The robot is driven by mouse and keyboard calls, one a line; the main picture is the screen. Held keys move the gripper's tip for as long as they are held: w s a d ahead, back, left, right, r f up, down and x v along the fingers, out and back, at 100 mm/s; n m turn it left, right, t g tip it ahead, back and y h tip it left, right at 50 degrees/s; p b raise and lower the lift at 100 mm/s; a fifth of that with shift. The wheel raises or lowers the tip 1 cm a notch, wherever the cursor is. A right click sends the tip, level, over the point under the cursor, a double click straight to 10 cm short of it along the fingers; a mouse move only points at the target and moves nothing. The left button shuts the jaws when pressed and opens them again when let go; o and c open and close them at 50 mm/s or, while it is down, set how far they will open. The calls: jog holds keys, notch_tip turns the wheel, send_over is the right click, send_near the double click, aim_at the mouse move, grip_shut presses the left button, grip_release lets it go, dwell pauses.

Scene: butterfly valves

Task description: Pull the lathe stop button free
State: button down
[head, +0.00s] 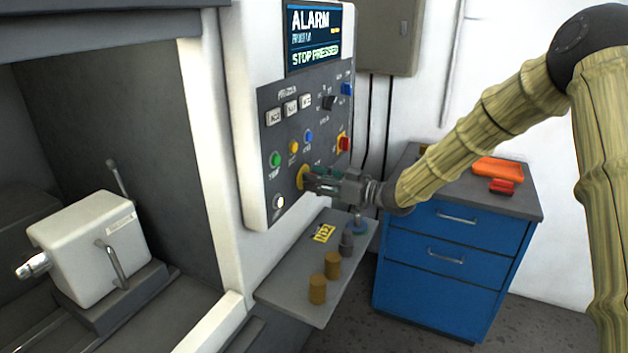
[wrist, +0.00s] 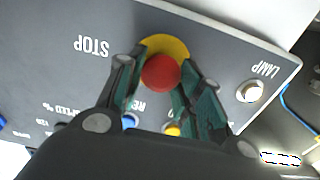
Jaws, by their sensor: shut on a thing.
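The lathe stop button is a red mushroom head (wrist: 160,72) in front of a yellow round plate (wrist: 166,45), beside the word STOP in the wrist view. In the head view the yellow plate (head: 301,177) shows low on the grey control panel (head: 262,130), and my gripper hides the red head. My gripper (head: 312,180) reaches the panel from the right. In the wrist view its two green-padded fingers (wrist: 163,82) close on either side of the red head. The screen (head: 315,40) above reads ALARM and STOP PRESSED.
A white lamp button (wrist: 250,91) and a green button (head: 276,159) are close to the stop button. Below the panel, a grey shelf (head: 284,283) carries brown cylinders (head: 317,289) and a yellow tag (head: 324,233). A blue drawer cabinet (head: 455,245) stands right, under my arm.

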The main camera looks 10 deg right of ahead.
jog(key=c, duration=1)
grip_release()
jog(key=shift+d, duration=0.1)
jog(key=shift+o, duration=0.2)
jog(key=v, duration=1.2)
jog(key=shift+d, duration=0.1)
